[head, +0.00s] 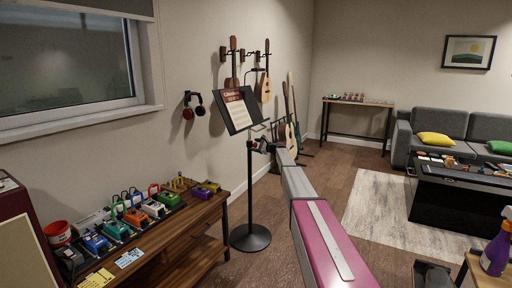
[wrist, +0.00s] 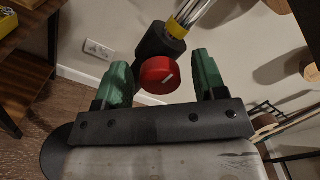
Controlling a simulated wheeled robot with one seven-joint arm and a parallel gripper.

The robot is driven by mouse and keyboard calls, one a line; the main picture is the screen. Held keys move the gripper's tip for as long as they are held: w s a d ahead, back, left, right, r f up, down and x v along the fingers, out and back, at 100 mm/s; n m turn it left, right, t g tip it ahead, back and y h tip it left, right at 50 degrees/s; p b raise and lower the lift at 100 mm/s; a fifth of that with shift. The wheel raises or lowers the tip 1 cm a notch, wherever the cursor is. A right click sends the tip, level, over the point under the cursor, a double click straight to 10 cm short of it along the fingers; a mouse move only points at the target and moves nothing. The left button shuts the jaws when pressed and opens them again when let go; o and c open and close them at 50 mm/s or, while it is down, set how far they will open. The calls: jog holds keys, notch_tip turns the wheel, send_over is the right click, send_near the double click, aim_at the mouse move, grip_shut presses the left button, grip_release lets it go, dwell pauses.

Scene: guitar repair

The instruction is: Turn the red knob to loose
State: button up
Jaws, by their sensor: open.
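The red knob (wrist: 160,75) shows in the wrist view, with a pale mark on its face. It sits on a black clamp body on the pole of the music stand (head: 249,185). My gripper (wrist: 162,68) has green fingers, which stand open on either side of the knob with a gap visible on each side. In the head view my arm reaches out to the stand's pole and my gripper (head: 264,145) is small and dark beside it.
A tilted sheet holder (head: 239,110) tops the stand. A wooden bench (head: 190,235) with several colored pedals is at left. Guitars (head: 264,86) hang on the wall behind. A sofa (head: 440,125) and low black table (head: 440,200) are at right, with floor free between.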

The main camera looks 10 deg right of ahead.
jog(key=shift+c, duration=0.3)
jog(key=c, duration=0.9)
jog(key=shift+o, duration=0.2)
